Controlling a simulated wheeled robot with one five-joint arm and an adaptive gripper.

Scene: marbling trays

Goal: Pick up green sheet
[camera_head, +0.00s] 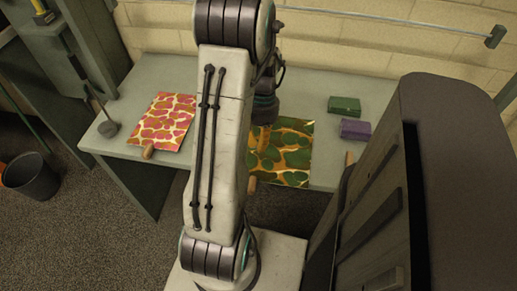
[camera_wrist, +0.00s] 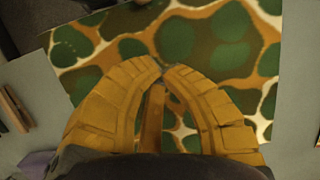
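The green sheet (camera_head: 285,152), marbled in dark green, orange and cream, lies flat on the table right of my arm. My arm hides its left part in the head view. In the wrist view the green sheet (camera_wrist: 232,50) fills most of the upper picture. My gripper (camera_wrist: 163,70) is over it, its two yellow fingers curving in until the tips nearly meet. Nothing is seen held between the tips. I cannot tell whether the tips touch the sheet. In the head view my gripper is mostly hidden behind my arm.
A pink and yellow sheet (camera_head: 164,122) lies on the table's left. A green block (camera_head: 344,105) and a purple block (camera_head: 356,129) sit to the right. A small wooden piece (camera_head: 251,184) is at the green sheet's front edge. A dark bucket (camera_head: 31,178) stands on the floor.

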